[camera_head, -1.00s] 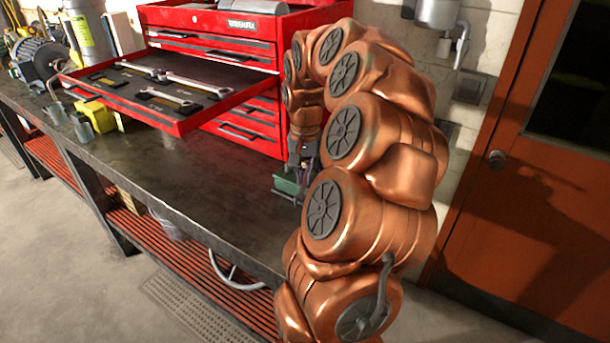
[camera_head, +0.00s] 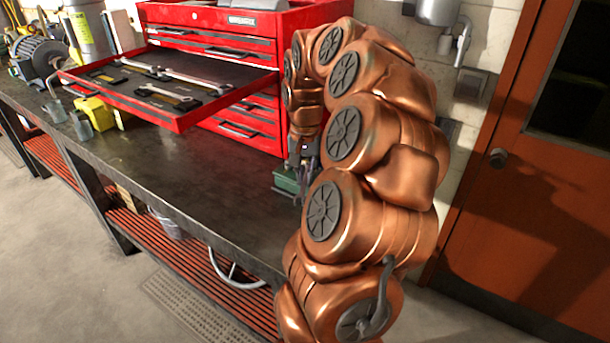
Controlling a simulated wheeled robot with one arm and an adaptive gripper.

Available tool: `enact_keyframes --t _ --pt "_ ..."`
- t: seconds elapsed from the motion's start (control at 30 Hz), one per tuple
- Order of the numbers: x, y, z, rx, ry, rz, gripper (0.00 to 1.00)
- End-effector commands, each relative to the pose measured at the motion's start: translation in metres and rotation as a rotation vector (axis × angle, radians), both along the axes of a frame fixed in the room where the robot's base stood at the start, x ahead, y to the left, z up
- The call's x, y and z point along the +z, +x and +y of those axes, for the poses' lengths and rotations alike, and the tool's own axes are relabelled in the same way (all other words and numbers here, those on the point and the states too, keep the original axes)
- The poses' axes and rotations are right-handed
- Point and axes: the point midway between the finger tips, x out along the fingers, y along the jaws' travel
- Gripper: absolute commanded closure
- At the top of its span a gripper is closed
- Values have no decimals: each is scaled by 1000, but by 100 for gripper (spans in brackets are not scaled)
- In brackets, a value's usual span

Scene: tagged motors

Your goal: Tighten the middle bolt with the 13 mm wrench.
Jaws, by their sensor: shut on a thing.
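My gripper (camera_head: 304,172) points down at the bench's right end, largely hidden behind my copper arm. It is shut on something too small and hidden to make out. A small green object (camera_head: 286,182) stands on the bench close beside the fingers, on their left. I cannot tell whether they touch it. Several wrenches (camera_head: 208,81) lie in the open, dark-lined drawer (camera_head: 178,120) of the red tool chest. Their sizes cannot be read. The middle bolt cannot be made out in this view.
The red tool chest (camera_head: 262,120) stands at the back of the dark workbench (camera_head: 170,170), its open drawer jutting over the top. A grey motor (camera_head: 37,55) and a yellow item (camera_head: 95,112) stand at left. The front middle of the bench is clear. An orange door (camera_head: 520,190) is at right.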

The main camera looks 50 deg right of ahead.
Motion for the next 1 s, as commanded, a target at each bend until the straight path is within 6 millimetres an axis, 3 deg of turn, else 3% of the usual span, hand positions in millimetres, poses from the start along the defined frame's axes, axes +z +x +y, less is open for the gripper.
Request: enact_keyframes --t 0.5,1.0 --pt "-13 0 0 0 0 0 100" --pt "-13 0 0 -5 0 0 100"
